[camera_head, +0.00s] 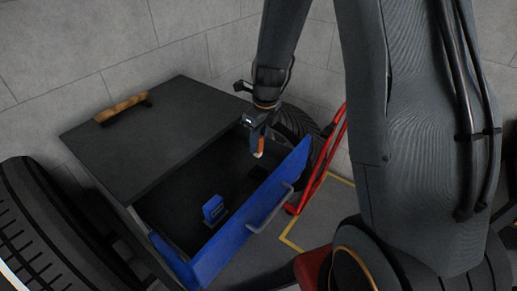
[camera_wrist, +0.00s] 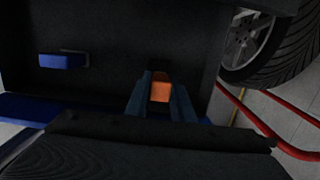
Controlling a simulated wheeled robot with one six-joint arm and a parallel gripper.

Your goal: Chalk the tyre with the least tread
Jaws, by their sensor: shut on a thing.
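My gripper (camera_head: 258,147) hangs over the open drawer, near its right end, pointing down. It is shut on a small orange piece with a pale tip (camera_head: 260,154). The orange piece also shows between the two fingers in the wrist view (camera_wrist: 160,87). A large black tyre (camera_head: 40,225) with wide grooves stands left of the cabinet, cut off by the picture edge. Another tyre (camera_head: 297,124) stands behind the drawer's right end, partly hidden by my gripper and the drawer front. Its grooved tread and grey rim show in the wrist view (camera_wrist: 288,50). I see no chalk mark on either.
The dark cabinet (camera_head: 150,135) has a wooden-handled item (camera_head: 123,108) on top. Its blue drawer front (camera_head: 240,225) is pulled out. A blue block (camera_head: 213,208) lies inside the drawer. A red tube frame (camera_head: 325,165) stands beside the right tyre. A yellow line (camera_head: 290,232) marks the floor.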

